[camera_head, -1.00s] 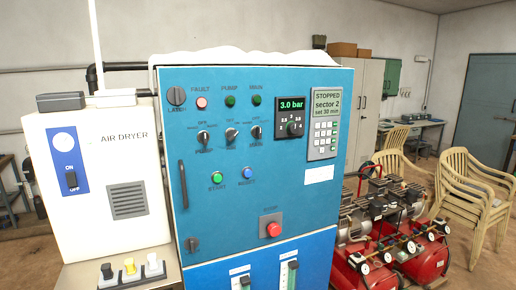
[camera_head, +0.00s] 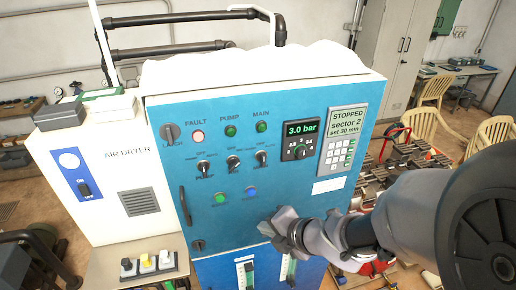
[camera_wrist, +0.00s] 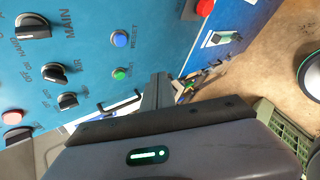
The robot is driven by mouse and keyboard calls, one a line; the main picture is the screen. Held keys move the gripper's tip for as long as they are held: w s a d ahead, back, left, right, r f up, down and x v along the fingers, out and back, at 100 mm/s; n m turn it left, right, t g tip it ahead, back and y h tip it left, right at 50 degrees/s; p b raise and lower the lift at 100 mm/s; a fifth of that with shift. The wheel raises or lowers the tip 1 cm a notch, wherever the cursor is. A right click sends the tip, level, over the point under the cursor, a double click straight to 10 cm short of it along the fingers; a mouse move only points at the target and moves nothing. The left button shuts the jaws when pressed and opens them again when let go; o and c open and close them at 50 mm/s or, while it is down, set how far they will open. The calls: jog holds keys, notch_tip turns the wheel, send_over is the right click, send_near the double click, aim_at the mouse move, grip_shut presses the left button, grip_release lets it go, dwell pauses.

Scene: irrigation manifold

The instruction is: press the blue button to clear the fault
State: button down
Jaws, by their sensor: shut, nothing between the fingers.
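The blue button (camera_head: 251,191) is on the front of the blue control cabinet (camera_head: 215,227), right of the green button (camera_head: 220,198). In the wrist view the blue button (camera_wrist: 120,39) shows clear of my gripper, above the green button (camera_wrist: 120,73). My gripper (camera_head: 267,227) is shut and empty, below and right of the blue button in the head view. In the wrist view its fingers (camera_wrist: 158,88) are right of the buttons and apart from them. The FAULT lamp (camera_head: 198,136) glows pinkish. The display (camera_head: 347,122) reads "STOPPED sector 2".
A red stop button (camera_wrist: 205,7) is on the cabinet; my gripper hides it in the head view. Selector switches (camera_head: 233,161) stick out above the buttons. Chairs (camera_head: 490,135) stand at the right.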

jog(key=w+a+p, duration=0.2)
jog(key=w, duration=0.6)
jog(key=shift+w+a, duration=0.2)
jog(key=shift+w, duration=0.05)
jog(key=shift+w, duration=0.15)
dwell(1.9)
jog(key=shift+w+a, duration=0.1)
jog(key=shift+w, duration=0.2)
jog(key=shift+w+a, duration=0.15)
jog(key=shift+w, duration=0.25)
dwell(0.9)
jog(key=shift+s, duration=0.15)
jog(key=shift+s+d, duration=0.25)
jog(key=shift+s, duration=0.45)
jog(key=shift+s+f+b, duration=0.1)
jog(key=shift+b, duration=0.25)
jog(key=shift+s+d+b, duration=0.2)
jog(key=shift+s+d, duration=0.05)
jog(key=shift+s, duration=0.5)
jog(key=shift+s+d+b, duration=0.2)
jog(key=shift+s, duration=0.6)
jog(key=shift+s+d+b, duration=0.2)
jog(key=shift+s+d, duration=0.05)
jog(key=shift+s, duration=0.5)
